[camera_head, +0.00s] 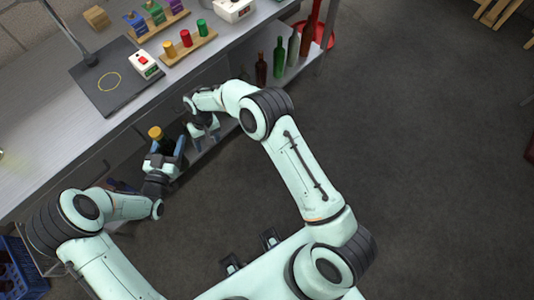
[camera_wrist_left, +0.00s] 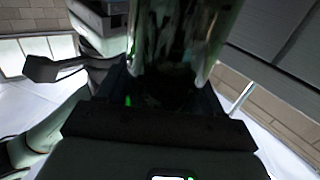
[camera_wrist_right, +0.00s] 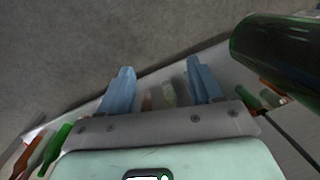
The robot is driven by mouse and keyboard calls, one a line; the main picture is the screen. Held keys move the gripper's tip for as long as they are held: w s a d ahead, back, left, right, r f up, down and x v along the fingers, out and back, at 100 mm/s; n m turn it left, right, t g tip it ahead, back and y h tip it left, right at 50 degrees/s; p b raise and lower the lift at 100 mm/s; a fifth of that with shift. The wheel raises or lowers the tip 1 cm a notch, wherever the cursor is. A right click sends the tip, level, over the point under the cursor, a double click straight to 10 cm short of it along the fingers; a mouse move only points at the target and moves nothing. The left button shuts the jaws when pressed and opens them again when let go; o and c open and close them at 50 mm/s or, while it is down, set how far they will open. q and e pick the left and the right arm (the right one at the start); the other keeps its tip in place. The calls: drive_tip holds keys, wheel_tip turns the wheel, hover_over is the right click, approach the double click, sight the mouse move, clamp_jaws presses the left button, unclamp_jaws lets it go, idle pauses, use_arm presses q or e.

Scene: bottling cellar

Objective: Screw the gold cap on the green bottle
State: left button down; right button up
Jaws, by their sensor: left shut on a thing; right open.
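The dark green bottle (camera_head: 167,147) is held off the bench in my left gripper (camera_head: 166,153), in front of the bench edge. It also shows large between the jaws in the left wrist view (camera_wrist_left: 178,38) and at the upper right in the right wrist view (camera_wrist_right: 285,55). The gold cap (camera_head: 155,132) shows at the bottle's top end; whether it is seated or threaded cannot be told. My right gripper (camera_head: 205,127) is just right of the bottle, apart from it. Its blue fingers (camera_wrist_right: 160,75) are open and empty in the right wrist view.
The bench holds a black mat (camera_head: 90,98) with a yellow ring, a white box (camera_head: 144,65) with a red button, and racks of coloured pieces (camera_head: 186,42). Several bottles (camera_head: 279,58) stand on the lower shelf. A blue crate (camera_head: 20,268) is at lower left.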

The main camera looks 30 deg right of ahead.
drive_tip(key=s+d+f+m+y, duration=0.1)
drive_tip(key=s+d+f, duration=0.1)
drive_tip(key=s+f, duration=0.6)
drive_tip(key=s+d+f+m+y, duration=0.1)
drive_tip(key=s+d+f, duration=0.1)
drive_tip(key=s+f, duration=0.5)
drive_tip(key=s+d+r+m, duration=0.1)
drive_tip(key=s+r+m, duration=0.1)
drive_tip(key=s, duration=1.7)
drive_tip(key=shift+s+d, duration=0.25)
drive_tip(key=shift+d, duration=0.05)
